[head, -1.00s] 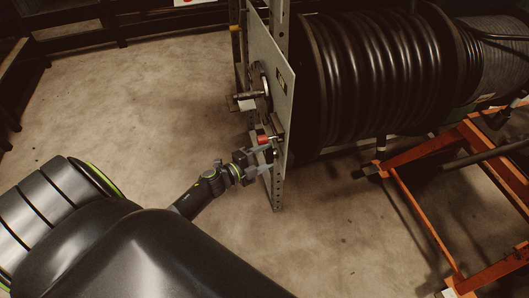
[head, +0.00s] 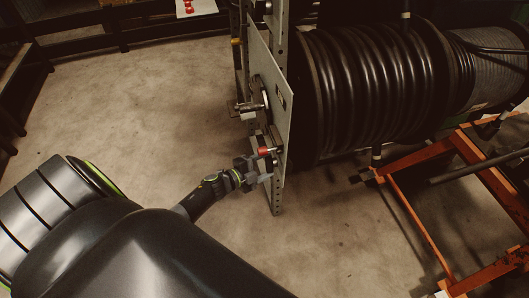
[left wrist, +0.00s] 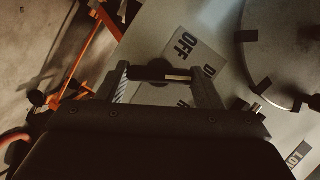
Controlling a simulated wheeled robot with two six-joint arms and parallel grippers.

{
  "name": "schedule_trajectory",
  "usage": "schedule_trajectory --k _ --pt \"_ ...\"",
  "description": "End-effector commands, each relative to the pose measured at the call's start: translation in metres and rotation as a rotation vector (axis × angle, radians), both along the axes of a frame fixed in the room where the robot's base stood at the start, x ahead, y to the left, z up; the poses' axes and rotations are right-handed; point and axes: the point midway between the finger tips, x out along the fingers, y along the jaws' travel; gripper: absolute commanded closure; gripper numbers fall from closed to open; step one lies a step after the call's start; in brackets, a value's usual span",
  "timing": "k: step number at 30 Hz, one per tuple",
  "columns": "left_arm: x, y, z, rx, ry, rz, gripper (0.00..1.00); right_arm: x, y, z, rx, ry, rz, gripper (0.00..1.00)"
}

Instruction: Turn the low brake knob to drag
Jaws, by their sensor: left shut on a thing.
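My left gripper (head: 264,170) is at the lower part of the upright grey panel (head: 271,75) in the head view. In the left wrist view my left gripper (left wrist: 162,85) has its two fingers either side of a dark bar-shaped brake knob (left wrist: 152,73) and is shut on it. A pale mark shows on the knob's right half. An OFF label (left wrist: 187,44) lies above and right of the knob. A second label (left wrist: 208,71), partly covered by the right finger, begins with D. The knob is hidden in the head view. My right gripper is in neither view.
A round disc (left wrist: 285,45) with dark blocks is on the panel at upper right in the wrist view. A black hose reel (head: 370,90) and an orange frame (head: 415,220) stand right of the panel.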

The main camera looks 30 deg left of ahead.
Motion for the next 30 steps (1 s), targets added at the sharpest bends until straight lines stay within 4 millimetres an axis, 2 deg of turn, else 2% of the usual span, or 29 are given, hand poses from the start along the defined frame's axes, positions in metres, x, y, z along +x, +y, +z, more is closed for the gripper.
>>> schedule_trajectory --k 17,18,22,30 --pt "0.0011 0.0005 0.0006 -0.007 0.005 0.0 0.63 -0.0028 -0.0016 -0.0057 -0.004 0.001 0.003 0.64" --pt "0.0011 0.0004 0.0007 -0.007 0.005 0.0 0.37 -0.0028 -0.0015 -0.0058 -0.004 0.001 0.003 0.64" --pt "0.0008 0.0003 0.0006 -0.007 0.005 0.0 0.2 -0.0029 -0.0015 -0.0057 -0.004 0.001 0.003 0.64" --pt "0.0003 0.0001 0.0002 -0.007 0.007 0.0 0.18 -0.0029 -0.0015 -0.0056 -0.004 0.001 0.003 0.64"
